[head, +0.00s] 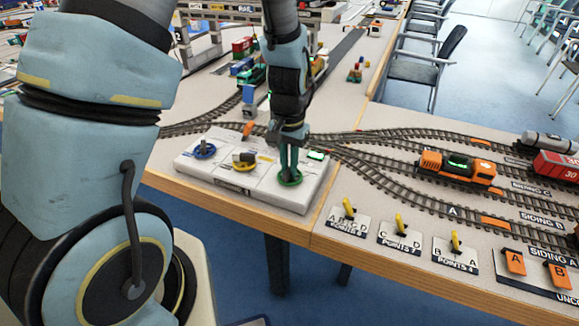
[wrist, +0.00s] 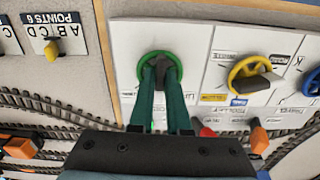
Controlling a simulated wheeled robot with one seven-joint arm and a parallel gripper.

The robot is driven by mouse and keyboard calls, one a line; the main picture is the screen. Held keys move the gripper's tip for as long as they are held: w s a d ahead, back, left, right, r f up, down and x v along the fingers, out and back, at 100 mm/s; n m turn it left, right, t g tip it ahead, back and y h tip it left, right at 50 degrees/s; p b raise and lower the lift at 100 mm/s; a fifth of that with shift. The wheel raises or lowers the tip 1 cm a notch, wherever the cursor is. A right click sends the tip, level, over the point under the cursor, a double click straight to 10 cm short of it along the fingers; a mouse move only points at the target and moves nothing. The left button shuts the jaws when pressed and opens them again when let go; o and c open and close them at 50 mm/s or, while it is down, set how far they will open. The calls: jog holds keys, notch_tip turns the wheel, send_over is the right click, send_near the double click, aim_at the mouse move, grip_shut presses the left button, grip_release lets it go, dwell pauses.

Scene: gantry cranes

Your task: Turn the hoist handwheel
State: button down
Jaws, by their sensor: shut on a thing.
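A white control panel (head: 314,193) at the table's front edge carries three handwheels in a row. The green handwheel (head: 291,183) is at its right end in the head view; it also shows in the wrist view (wrist: 160,53). My gripper (head: 289,166) points down onto this green wheel. In the wrist view its two green fingers (wrist: 160,70) are inside the rim, shut on the wheel's dark middle grip. The fingers hide part of the wheel. I cannot read which wheel is labelled hoist.
The yellow handwheel (head: 244,160) and the blue handwheel (head: 204,149) stand left of the green one. Yellow-levered points switches (head: 400,230) lie to the right. Tracks with an orange locomotive (head: 458,168) run behind. A gantry (head: 215,25) stands at the back.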

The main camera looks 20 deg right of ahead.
jog(key=shift+w+m, duration=0.15)
jog(key=shift+m, duration=1.15)
jog(key=c, duration=0.9)
grip_release()
notch_tip(320, 180, up, 11)
jog(key=shift+f+b, duration=0.1)
jog(key=shift+b, duration=0.6)
